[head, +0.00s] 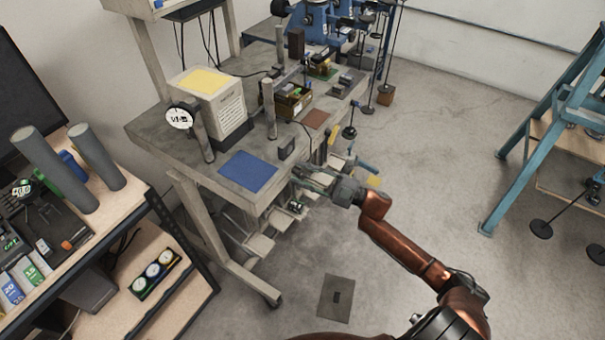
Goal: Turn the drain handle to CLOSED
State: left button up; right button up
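My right gripper (304,180) is at the front edge of the grey workbench (150,130), close to the small fittings and levers there. Its fingers are small and blend with the fittings behind them, so I cannot tell whether they are open or touching anything. My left gripper is not in view.
A blue mat (248,171), a dial gauge (180,118) and a box with a yellow top (205,81) are on the workbench. A shelf unit (115,205) stands at left, a teal frame (530,140) at right. The floor between is mostly clear, with a plate (335,312).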

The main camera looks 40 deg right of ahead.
jog(key=v, duration=1.2)
